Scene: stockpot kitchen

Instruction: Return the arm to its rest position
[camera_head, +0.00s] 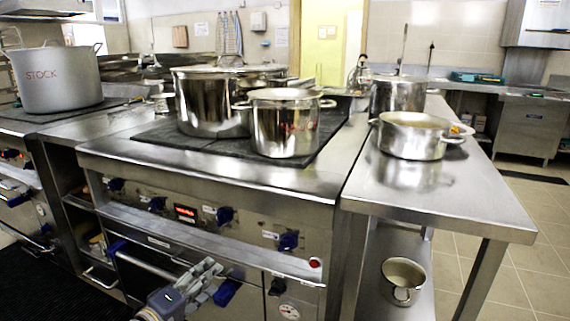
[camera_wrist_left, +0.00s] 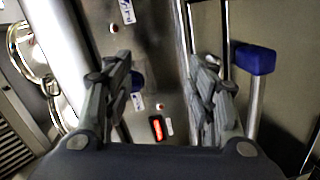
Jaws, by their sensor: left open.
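My left gripper (camera_head: 198,280) is low in front of the stove's (camera_head: 200,215) front panel in the head view. Its two fingers also show in the left wrist view (camera_wrist_left: 165,100), spread wide apart with nothing between them. Behind the fingers in that view are the stove's panel, a red display (camera_wrist_left: 156,128) and a blue handle end (camera_wrist_left: 255,59). I cannot tell whether the gripper touches the stove. My right gripper is in neither view.
A pot with red lettering (camera_head: 286,128) and a large pot (camera_head: 205,108) stand on the stove top. A wide pot (camera_head: 413,138) is on the steel table (camera_head: 440,195) at right. A small pot (camera_head: 403,280) sits on its lower shelf. A STOCK pot (camera_head: 58,80) stands at left.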

